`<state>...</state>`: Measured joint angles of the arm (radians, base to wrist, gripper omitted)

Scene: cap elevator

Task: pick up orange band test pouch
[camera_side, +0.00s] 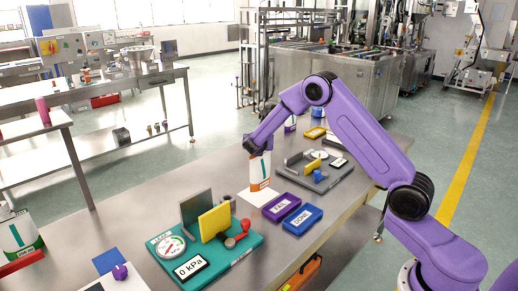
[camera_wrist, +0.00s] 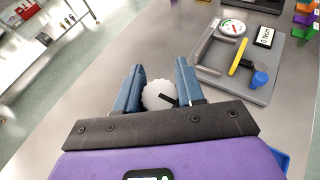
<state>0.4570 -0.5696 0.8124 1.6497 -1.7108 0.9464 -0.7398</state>
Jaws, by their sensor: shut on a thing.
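The orange band test pouch (camera_side: 260,168) is a white upright piece with an orange band at its lower edge and a dark green mark on its front. My gripper (camera_side: 256,148) is over its top and shut on it. In the wrist view my gripper (camera_wrist: 160,68) has its two blue fingers on either side of the pouch's white round top (camera_wrist: 159,96), which carries a black mark. The pouch's lower edge is near a white sheet (camera_side: 246,196) on the table; I cannot tell whether they touch.
Purple (camera_side: 280,207) and blue (camera_side: 302,218) labelled trays lie close to the right. A teal gauge station (camera_side: 238,262) with a yellow plate stands in front, a grey one (camera_side: 330,185) behind. A green-banded container (camera_side: 18,236) is at the far left.

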